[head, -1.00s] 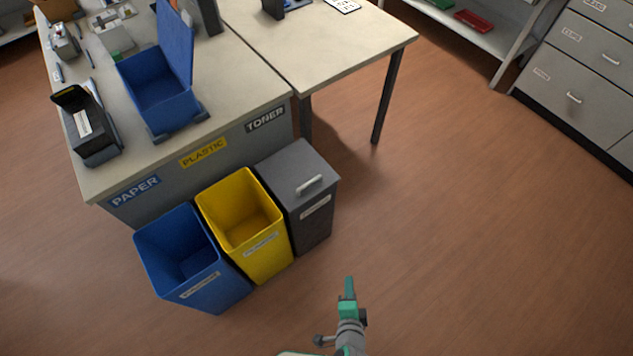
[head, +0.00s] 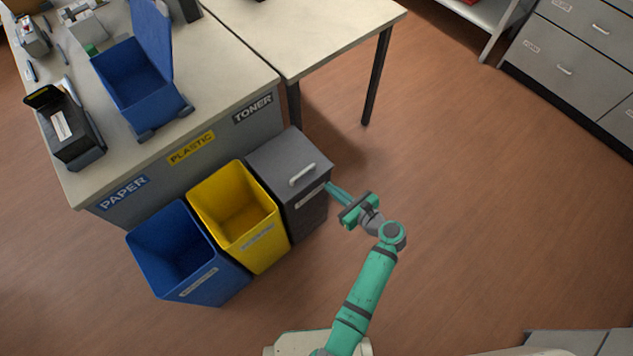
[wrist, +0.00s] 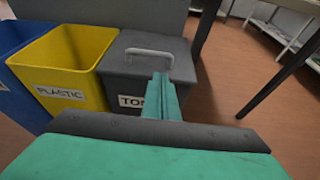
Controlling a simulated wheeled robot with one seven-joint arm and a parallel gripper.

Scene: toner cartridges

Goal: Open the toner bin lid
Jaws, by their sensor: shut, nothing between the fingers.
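The grey toner bin (head: 306,211) stands at the right end of the row of bins, under the TONER sign. Its lid (head: 283,156) is down, with a pale bar handle (head: 302,174) near the front edge. The lid (wrist: 165,67) and handle (wrist: 149,52) also show in the wrist view. My gripper (head: 331,187) is shut and empty, at the bin's front right in the head view. In the wrist view the closed fingers (wrist: 161,80) point toward the handle and cover part of the bin's label. I cannot tell the exact gap between fingertips and bin.
An open yellow plastic bin (head: 240,222) stands beside the toner bin, and an open blue bin (head: 186,252) is further left. A desk (head: 226,87) stands behind them. A table leg (head: 376,78) rises at the right. The floor (head: 470,190) at right is clear.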

